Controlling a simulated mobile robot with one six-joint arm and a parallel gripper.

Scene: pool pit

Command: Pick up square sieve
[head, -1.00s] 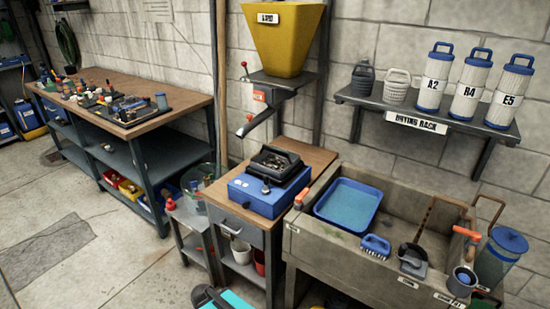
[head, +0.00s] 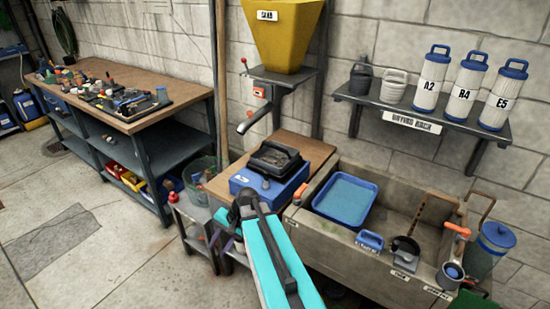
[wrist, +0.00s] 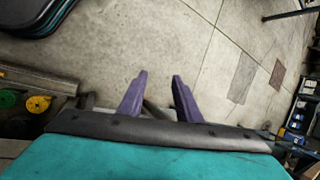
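A black, square-framed piece (head: 273,157) that looks like the square sieve, with a raised handle, lies on a blue box (head: 268,187) on the wooden-topped stand in the head view. Small lumps show on or beside it. My gripper (head: 222,227) is in front of the stand, just below and left of the blue box, apart from the sieve. In the wrist view my gripper (wrist: 160,76) has its two purple fingers spread, with only concrete floor between them. The sieve cannot be made out in the wrist view.
A stone sink (head: 415,235) with a blue tray (head: 346,199) and hand tools stands right of the stand. A yellow hopper (head: 285,38) with a spout hangs above and behind. A cluttered workbench (head: 135,120) is at left. Floor in front is open.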

